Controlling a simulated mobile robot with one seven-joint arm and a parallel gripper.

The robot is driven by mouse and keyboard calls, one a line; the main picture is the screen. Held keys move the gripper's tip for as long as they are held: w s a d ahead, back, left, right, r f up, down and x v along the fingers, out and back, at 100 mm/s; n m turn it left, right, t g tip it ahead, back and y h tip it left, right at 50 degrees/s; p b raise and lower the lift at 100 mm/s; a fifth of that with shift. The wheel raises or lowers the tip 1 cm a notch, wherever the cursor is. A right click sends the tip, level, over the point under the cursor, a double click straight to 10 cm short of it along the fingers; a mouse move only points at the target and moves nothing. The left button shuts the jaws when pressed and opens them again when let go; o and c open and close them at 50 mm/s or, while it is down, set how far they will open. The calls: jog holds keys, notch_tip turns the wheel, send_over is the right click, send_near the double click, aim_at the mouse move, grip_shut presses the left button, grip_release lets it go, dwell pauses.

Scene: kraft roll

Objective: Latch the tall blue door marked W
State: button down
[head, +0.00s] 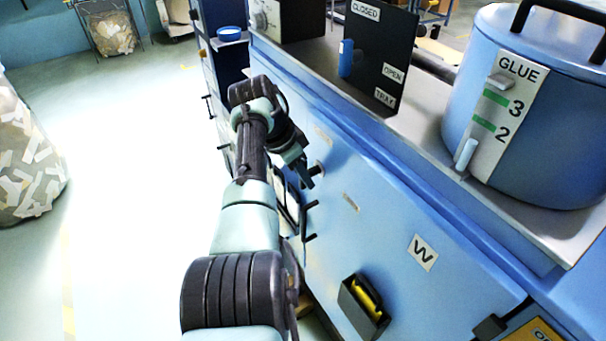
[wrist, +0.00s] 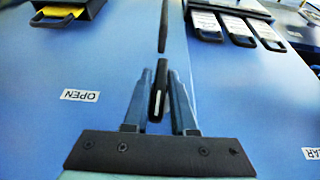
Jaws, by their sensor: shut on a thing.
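The blue door marked W (head: 395,275) is on the front of a long blue machine in the head view, with the white W label (head: 423,252) on it. My gripper (head: 308,177) reaches the machine's front to the left of that label. In the wrist view my gripper (wrist: 160,82) is shut on a slim black latch lever (wrist: 155,105) with a pale stripe. The lever lies lengthwise between the fingers, close to a seam in the blue panels. An OPEN label (wrist: 80,96) appears upside down left of the fingers. My gripper hides much of the lever in the head view.
A black pocket with yellow inside (head: 363,306) sticks out below the W label. A blue glue pot (head: 545,100) and a black CLOSED/OPEN panel (head: 380,55) stand on top. Open floor lies left, with a bag of paper scraps (head: 25,160) at the edge.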

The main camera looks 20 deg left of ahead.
jog(key=c, duration=0.8)
grip_release()
jog(key=shift+f, duration=0.15)
jog(key=shift+c, duration=0.2)
jog(key=b+v, duration=0.1)
jog(key=v, duration=1.2)
jog(key=shift+d, duration=0.1)
